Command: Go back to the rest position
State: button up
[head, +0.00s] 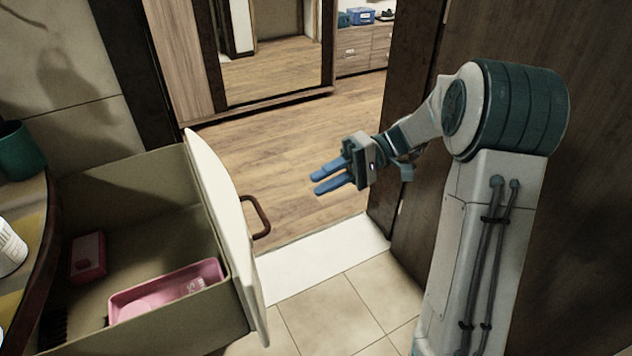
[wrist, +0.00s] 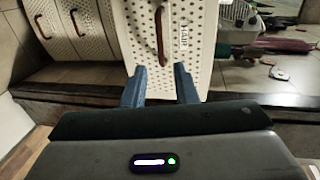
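My gripper (head: 318,181) is in the middle of the head view, held in the air to the right of an open drawer. Its two blue fingers point left and stand apart with nothing between them. The fingers also show in the wrist view (wrist: 160,88), spread and empty. In front of them there, some way off, is a white perforated front (wrist: 168,30) with a brown handle. My arm reaches in from the right of the head view.
The open drawer (head: 226,262) holds a pink tray (head: 165,292) and a small pink box (head: 88,257). Its brown handle (head: 262,218) sticks out towards my gripper. A counter edge (head: 45,240) stands at left. A dark wooden panel (head: 570,240) is behind my arm. Wooden floor (head: 275,150) lies clear beyond.

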dwell(0.3)
jog(key=s+d+r+m+t+h+p, duration=0.2)
jog(key=s+d+r+t+h+p, duration=0.2)
jog(key=s+r+h+p, duration=0.3)
jog(key=s+d+r+m+t+h+p, duration=0.3)
jog(key=s+d+r+t+h+p, duration=0.2)
jog(key=p, duration=0.8)
jog(key=s+r+h, duration=0.2)
jog(key=s+r, duration=0.2)
jog(key=r, duration=0.1)
jog(key=shift+d+r, duration=0.15)
jog(key=shift+d, duration=0.05)
jog(key=shift+a, duration=0.1)
